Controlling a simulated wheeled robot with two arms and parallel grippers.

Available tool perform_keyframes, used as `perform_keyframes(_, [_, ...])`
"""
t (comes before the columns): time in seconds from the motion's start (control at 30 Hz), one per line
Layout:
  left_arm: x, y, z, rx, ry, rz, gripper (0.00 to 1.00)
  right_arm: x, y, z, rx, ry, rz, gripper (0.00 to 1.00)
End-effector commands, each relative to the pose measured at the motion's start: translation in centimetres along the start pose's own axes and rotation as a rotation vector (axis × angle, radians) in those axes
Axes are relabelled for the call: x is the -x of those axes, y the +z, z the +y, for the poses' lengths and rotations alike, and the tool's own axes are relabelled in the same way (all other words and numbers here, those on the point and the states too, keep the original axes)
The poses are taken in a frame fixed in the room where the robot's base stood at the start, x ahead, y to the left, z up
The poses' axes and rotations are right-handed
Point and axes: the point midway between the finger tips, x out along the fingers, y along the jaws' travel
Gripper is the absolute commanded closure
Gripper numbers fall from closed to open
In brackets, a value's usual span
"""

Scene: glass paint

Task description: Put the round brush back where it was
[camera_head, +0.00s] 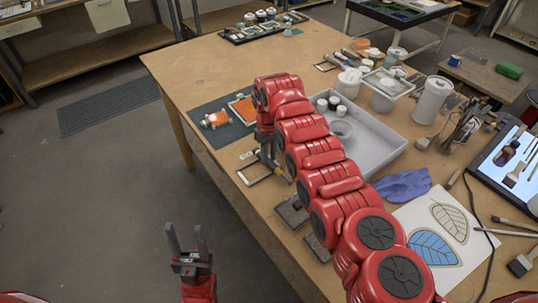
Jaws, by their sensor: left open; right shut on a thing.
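My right arm reaches across the wooden table from the lower right. Its gripper (268,158) points down near the table's left edge, right of the dark mat. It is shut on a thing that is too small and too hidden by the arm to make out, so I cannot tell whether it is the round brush. Several brushes and tools stand in a holder (461,132) at the right of the table; I cannot pick out a round one there. My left gripper (187,240) is open and empty, pointing up over the floor left of the table.
A grey tray (385,155) with small jars lies right of my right arm. Beyond it stand white pots (432,100). A dark mat (222,123) holds orange pieces. The table's far left is clear.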

Motion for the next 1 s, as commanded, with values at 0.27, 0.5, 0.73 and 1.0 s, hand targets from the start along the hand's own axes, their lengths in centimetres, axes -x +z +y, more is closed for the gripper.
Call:
perform_keyframes(0.27, [0.2, 0.0, 0.0, 0.0, 0.0, 0.0, 0.47, -0.2, 0.0, 0.0, 0.0, 0.0, 0.0, 0.68])
perform_keyframes(0.5, [0.2, 0.0, 0.0, 0.0, 0.0, 0.0, 0.47, -0.2, 0.0, 0.0, 0.0, 0.0, 0.0, 0.39])
perform_keyframes(0.73, [0.3, 0.1, 0.0, 0.0, 0.0, 0.0, 0.47, -0.1, 0.0, 0.0, 0.0, 0.0, 0.001, 0.39])
perform_keyframes(1.0, [2.0, 0.3, 0.1, 0.0, 0.0, 0.0, 0.47, 3.3, -0.1, 0.1, -0.001, 0.003, 0.005, 0.39])
